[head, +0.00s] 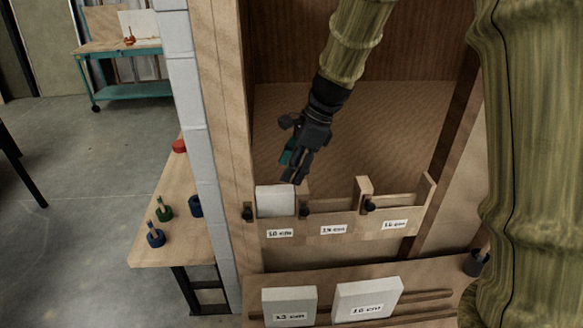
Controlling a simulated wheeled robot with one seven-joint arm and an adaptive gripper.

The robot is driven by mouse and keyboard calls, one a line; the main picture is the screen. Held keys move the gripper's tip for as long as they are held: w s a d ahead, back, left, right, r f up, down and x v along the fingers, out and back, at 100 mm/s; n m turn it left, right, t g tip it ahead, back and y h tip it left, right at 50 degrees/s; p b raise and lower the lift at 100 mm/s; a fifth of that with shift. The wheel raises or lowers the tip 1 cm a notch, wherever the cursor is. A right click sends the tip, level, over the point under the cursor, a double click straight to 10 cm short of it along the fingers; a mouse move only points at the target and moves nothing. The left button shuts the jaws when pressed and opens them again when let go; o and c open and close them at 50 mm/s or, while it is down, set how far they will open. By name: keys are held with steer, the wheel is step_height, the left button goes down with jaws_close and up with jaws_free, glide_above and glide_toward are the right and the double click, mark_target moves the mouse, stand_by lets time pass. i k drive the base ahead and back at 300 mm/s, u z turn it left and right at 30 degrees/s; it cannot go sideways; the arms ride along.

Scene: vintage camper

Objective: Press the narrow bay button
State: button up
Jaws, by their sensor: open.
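A wooden rack (333,230) has three bays with labels along its front; the left label seems to read 10 cm, and the others are hard to read. A white block (275,201) sits in the left bay. Small dark knobs show along the rack front: one at the left end (247,214), one right of the block (304,211), and one further right (369,207). I cannot tell which is the narrow bay button. My gripper (291,170) is open, pointing down just above and behind the block's right side, apparently not touching it. Its fingertips are small and dark in this view.
Two labelled white blocks, left (289,305) and right (368,298), stand on a lower wooden shelf (420,280). A dark cup (476,263) is at its right. A wooden post and white pillar (190,120) stand left. A side table (165,215) holds coloured pieces.

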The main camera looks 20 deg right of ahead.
mark_target(248, 215)
steer(key=k, duration=1)
